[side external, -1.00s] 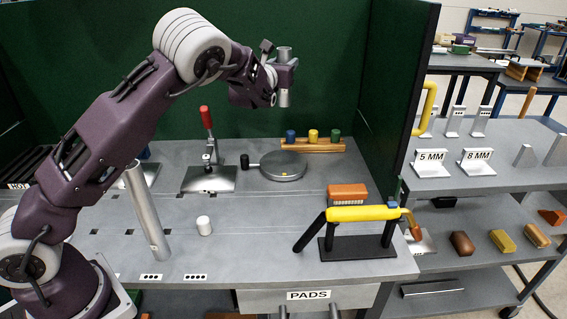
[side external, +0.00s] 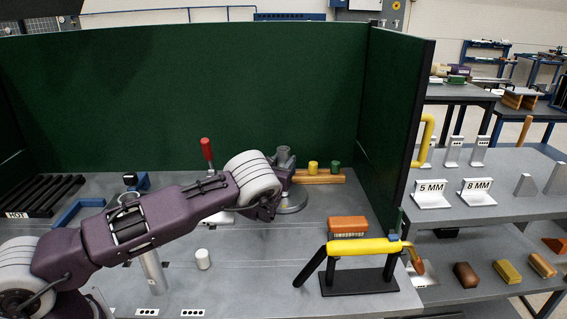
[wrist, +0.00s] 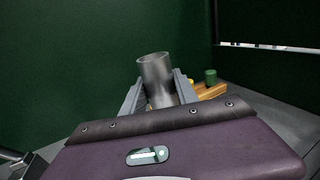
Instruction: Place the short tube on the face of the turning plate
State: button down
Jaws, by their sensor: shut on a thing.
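The short tube, a grey metal hollow cylinder, stands upright in my gripper. It shows in the wrist view (wrist: 155,72) with its open end up, and its top shows in the side view (side external: 283,155). My gripper (wrist: 158,98) is shut on it, one finger on each side. The turning plate (side external: 293,203) is a grey disc mostly hidden behind my wrist, with only its right part showing. The tube appears over or near the plate. Its lower end is hidden, so I cannot tell whether it touches the plate.
A wooden rack (side external: 318,178) with yellow and green pegs stands just right of the plate. A red-handled clamp (side external: 207,150) is to its left. Green walls close the back.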

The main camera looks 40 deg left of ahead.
jog(key=shift+f, duration=0.15)
jog(key=c, duration=0.9)
grip_release()
jog(key=shift+c, duration=0.2)
jog(key=shift+s+r, duration=0.2)
jog(key=v, duration=1.1)
jog(key=shift+s+d, duration=0.2)
jog(key=shift+s, duration=0.1)
